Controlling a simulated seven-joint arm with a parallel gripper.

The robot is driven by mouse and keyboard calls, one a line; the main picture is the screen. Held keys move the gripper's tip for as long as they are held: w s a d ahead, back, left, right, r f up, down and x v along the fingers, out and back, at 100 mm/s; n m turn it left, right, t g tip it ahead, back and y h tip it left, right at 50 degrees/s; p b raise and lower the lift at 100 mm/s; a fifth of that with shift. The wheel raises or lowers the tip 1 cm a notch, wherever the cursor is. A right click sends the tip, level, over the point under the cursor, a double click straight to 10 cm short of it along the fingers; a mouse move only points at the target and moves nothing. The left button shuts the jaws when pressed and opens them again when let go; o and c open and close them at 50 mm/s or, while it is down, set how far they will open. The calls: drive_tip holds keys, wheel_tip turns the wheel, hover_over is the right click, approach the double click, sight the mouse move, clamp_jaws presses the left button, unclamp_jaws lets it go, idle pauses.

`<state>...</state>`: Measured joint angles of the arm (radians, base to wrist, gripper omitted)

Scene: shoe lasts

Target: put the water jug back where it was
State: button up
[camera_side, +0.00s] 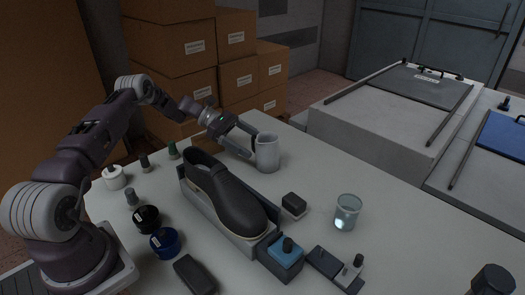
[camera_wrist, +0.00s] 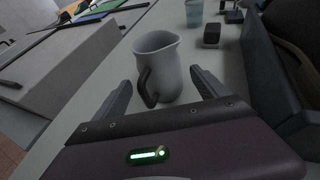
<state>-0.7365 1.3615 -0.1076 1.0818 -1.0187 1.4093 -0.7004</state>
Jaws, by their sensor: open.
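The water jug (camera_side: 267,153) is a grey-white pitcher standing upright on the table, behind the dark shoe on its stand. My gripper (camera_side: 247,141) is open beside the jug, low over the table. In the wrist view its two fingers (camera_wrist: 160,88) point at the jug, one on each side of the handle. Whether a finger touches the jug cannot be told.
A dark shoe (camera_side: 225,188) on a grey stand lies close in front of the jug. A glass of water (camera_side: 347,212), a small dark block (camera_side: 294,204) and a blue-topped box (camera_side: 284,256) stand to the right. Small jars (camera_side: 147,218) sit at left. Cardboard boxes (camera_side: 238,75) stand behind the table.

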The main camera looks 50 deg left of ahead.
drive_tip(key=v, duration=0.7)
drive_tip(key=s+d+r+m+g+y, duration=0.25)
drive_tip(key=s+d+r+m, duration=0.2)
drive_tip(key=d+r, duration=0.45)
drive_tip(key=s+d+r+m+g+y, duration=0.2)
drive_tip(key=s+d+r+m+y, duration=0.3)
drive_tip(key=d+r, duration=0.45)
drive_tip(key=s+d+r+m+t+y, duration=0.1)
drive_tip(key=s+d+r+m, duration=0.15)
drive_tip(key=s, duration=0.25)
drive_tip(key=s+d+r+m+y, duration=0.2)
drive_tip(key=s+m, duration=0.2)
drive_tip(key=s, duration=0.2)
drive_tip(key=s+f+m+t+y, duration=0.2)
drive_tip(key=s+m, duration=0.4)
drive_tip(key=s, duration=0.8)
drive_tip(key=shift+f+m+t, duration=0.3)
drive_tip(key=shift+f+t, duration=0.4)
drive_tip(key=shift+t, duration=0.15)
